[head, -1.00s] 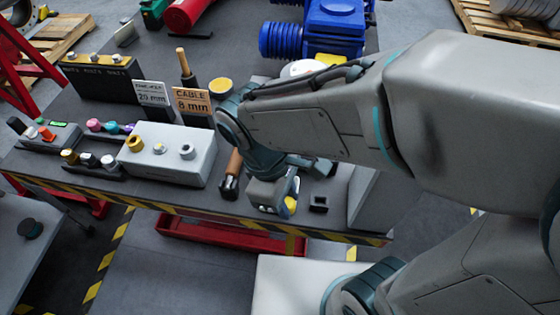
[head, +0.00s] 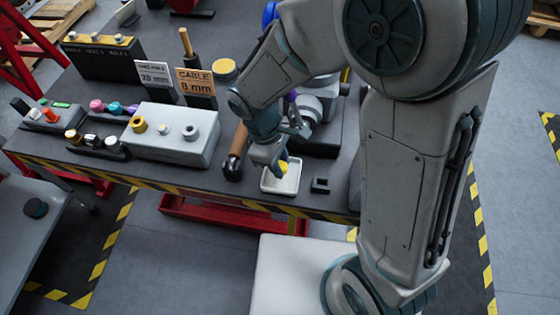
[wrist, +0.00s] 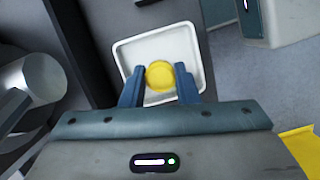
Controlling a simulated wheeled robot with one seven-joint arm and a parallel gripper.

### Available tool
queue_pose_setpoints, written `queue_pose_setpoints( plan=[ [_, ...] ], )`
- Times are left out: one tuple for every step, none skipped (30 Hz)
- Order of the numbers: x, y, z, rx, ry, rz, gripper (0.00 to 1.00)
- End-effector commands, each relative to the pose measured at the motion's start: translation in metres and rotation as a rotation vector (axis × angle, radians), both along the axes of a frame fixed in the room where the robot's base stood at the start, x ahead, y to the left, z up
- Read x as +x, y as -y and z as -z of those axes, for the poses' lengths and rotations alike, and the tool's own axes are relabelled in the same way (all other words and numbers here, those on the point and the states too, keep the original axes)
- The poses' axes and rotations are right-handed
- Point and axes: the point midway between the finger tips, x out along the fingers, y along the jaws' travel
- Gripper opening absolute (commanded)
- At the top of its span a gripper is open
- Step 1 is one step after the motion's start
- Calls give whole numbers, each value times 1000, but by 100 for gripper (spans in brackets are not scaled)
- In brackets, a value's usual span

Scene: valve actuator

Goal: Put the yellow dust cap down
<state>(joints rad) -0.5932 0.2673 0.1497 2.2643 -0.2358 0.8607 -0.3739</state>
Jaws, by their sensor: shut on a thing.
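The yellow dust cap (head: 283,167) is between my gripper's (head: 278,165) fingers, over a small white square tray (head: 269,186) near the front edge of the bench. In the wrist view the round cap (wrist: 160,75) sits between the two blue fingertips, and the white tray (wrist: 126,52) lies around and beyond it. My gripper (wrist: 158,80) is shut on the cap. The cap is within the tray's outline. I cannot tell whether it touches the tray floor.
A grey box with knobs (head: 172,134) is further left. A grey valve body (head: 318,100) stands behind.

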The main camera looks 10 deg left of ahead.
Motion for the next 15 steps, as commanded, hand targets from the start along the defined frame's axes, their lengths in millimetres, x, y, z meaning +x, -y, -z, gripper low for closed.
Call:
queue_pose_setpoints(
  plan=[
    [0,0,4,-1,-1,-1,0],
    [0,0,5,-1,0,0,0],
    [0,0,6,0,0,0,0],
    [0,0,6,0,1,0,0],
    [0,0,6,1,1,0,0],
    [0,0,6,1,1,0,0],
    [0,0,6,1,1,0,0],
    [0,0,6,1,1,0,0],
    [0,0,6,1,1,0,0],
    [0,0,6,1,1,0,0],
    [0,0,7,0,1,0,0],
    [0,0,9,0,1,0,0],
    [0,0,10,0,1,0,0],
    [0,0,11,0,1,0,0],
    [0,0,10,0,1,0,36]
  ],
)
